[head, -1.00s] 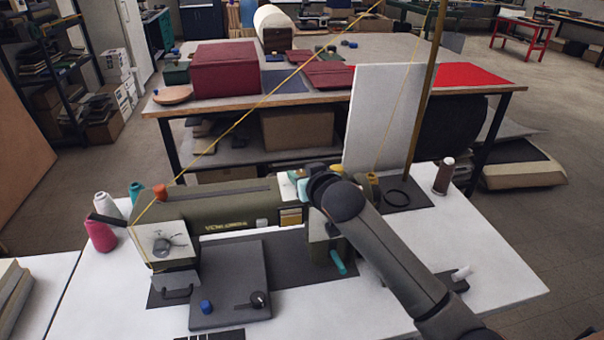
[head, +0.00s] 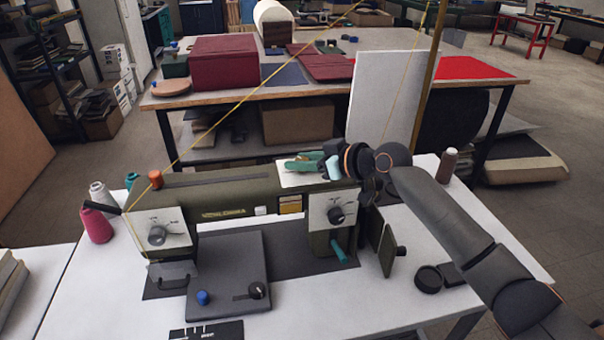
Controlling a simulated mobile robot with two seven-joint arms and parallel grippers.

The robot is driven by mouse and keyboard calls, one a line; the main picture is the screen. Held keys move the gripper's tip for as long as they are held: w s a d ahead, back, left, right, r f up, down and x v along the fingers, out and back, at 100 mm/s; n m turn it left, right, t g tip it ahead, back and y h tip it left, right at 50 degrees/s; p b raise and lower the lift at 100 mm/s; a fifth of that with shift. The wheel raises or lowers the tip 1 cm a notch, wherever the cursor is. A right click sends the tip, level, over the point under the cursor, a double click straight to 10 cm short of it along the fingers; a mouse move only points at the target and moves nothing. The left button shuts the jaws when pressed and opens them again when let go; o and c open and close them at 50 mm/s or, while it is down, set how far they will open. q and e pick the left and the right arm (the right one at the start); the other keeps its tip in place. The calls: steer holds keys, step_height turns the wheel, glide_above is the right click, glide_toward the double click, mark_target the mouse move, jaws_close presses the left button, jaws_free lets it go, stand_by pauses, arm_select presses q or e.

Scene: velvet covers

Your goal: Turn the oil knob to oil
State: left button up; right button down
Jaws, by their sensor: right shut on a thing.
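An olive-green sewing machine (head: 240,198) stands on a white table. On top of its right end is a white panel (head: 296,180) with a green-teal handle-like knob (head: 302,163), which I take for the oil knob; its markings are too small to read. My right gripper (head: 328,163) is at the right end of this knob and shut on it. A light blue part shows by the gripper's dark body, and the exact contact is partly hidden. A black dial (head: 336,215) is on the machine's front right, and another dial (head: 157,235) is on its left head. My left gripper is not in view.
A tall white board (head: 385,100) and a brown post (head: 428,90) stand behind my right arm. A black round part (head: 429,279) lies at the front right.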

steer(key=n+g+b, duration=0.1)
steer(key=n+g+y+b, duration=0.1)
steer(key=b, duration=0.1)
steer(key=shift+f+b, duration=0.25)
steer(key=shift+b, duration=0.05)
steer(key=shift+n+g+y+b, duration=0.3)
steer(key=shift+r+g, duration=0.1)
steer(key=shift+g, duration=0.2)
steer(key=shift+n+g+y+b, duration=0.3)
steer(key=shift+n+g+b, duration=0.2)
steer(key=shift+n, duration=0.1)
steer(key=shift+n+g, duration=0.3)
steer(key=shift+n, duration=0.1)
arm_select(q)
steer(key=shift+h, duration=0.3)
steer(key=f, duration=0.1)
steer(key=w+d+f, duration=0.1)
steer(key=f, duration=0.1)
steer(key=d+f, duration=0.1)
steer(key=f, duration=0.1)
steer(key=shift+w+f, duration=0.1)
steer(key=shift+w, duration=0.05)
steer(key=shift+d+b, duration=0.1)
steer(key=shift+b, duration=0.3)
arm_select(e)
steer(key=shift+n+g, duration=0.5)
steer(key=shift+g, duration=0.1)
